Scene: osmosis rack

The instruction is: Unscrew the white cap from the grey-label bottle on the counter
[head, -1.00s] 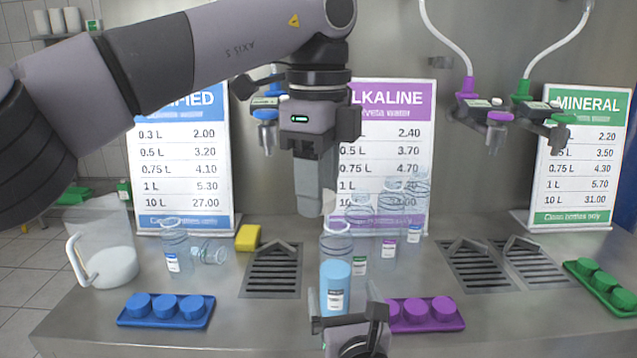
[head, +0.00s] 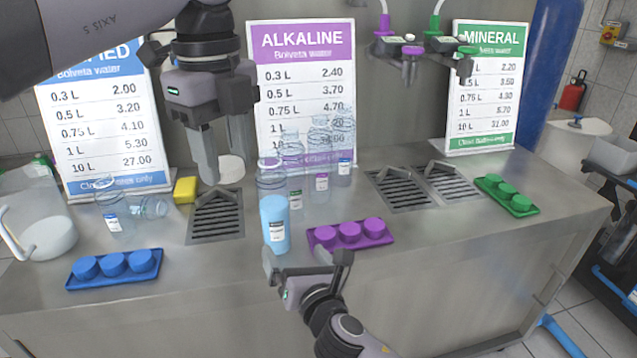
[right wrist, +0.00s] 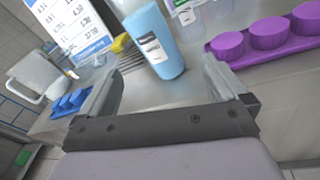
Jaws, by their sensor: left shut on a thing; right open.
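The bottle (head: 275,230) holds blue liquid, bears a pale label and stands upright near the counter's front edge. Its clear neck shows no cap on it. It also shows in the right wrist view (right wrist: 155,45). My left gripper (head: 222,166) is shut on the white cap (head: 232,170), a pale disc partly hidden by the fingers. It holds the cap left of the bottle's neck, over the drain grate. My right gripper (head: 306,262) is open and empty in front of the bottle, with the bottle beyond its fingertips.
Clear bottles (head: 320,160) stand close behind the bottle. A purple cap tray (head: 350,234) is to its right, a blue cap tray (head: 115,268) and a jug (head: 45,235) to the left. A yellow sponge (head: 185,190) lies by the drain grate (head: 215,220).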

